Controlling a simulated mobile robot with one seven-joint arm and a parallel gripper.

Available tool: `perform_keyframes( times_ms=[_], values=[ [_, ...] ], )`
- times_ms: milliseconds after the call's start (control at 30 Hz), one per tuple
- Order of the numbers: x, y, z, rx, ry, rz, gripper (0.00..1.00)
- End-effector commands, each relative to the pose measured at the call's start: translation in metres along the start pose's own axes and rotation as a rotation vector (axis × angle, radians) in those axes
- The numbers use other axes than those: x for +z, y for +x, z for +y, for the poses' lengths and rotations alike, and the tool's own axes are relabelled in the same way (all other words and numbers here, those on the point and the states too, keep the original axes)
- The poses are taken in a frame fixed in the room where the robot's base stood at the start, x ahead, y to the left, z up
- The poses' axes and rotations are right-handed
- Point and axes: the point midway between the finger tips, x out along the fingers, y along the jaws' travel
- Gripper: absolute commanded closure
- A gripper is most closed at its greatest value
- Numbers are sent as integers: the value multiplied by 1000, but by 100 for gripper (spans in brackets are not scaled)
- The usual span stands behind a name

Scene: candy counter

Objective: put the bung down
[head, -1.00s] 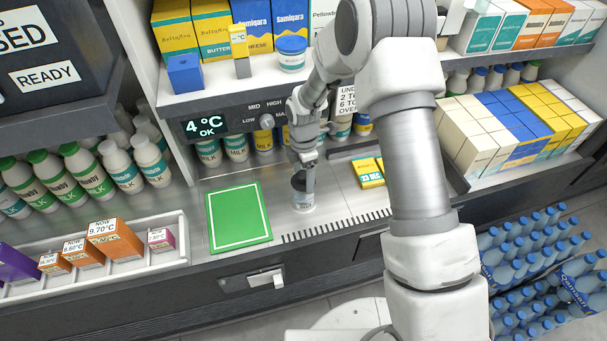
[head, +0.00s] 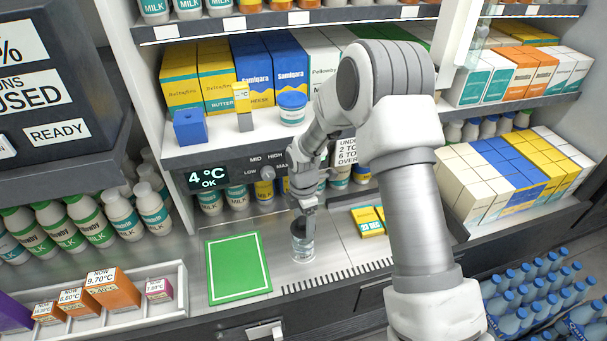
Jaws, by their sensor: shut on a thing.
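My gripper (head: 303,224) points down over the steel counter, to the right of the green mat (head: 238,268). It is shut on the bung, a small dark piece mostly hidden by the fingers. Right below it stands a clear jar (head: 303,251) with a pale label, upright on the counter. The gripper and bung are at the jar's mouth; I cannot tell whether the bung sits in the mouth or just above it. The green mat with a white outline is empty.
A yellow box (head: 367,221) lies to the right of the jar. A dark slotted vent (head: 340,277) runs along the counter front. Milk bottles (head: 237,198) stand behind, under the temperature panel (head: 209,177).

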Motion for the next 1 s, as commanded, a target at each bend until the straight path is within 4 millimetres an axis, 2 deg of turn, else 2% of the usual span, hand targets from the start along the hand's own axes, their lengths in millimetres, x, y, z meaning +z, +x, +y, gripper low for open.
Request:
perform_keyframes(
  times_ms=[200,367,667,1000],
  values=[
    [3,-4,0,1,28,-1,69],
    [17,-22,-5,3,196,-6,69],
    [57,-79,-27,6,792,-12,69],
    [93,-142,-64,7,1486,-9,69]
  ],
)
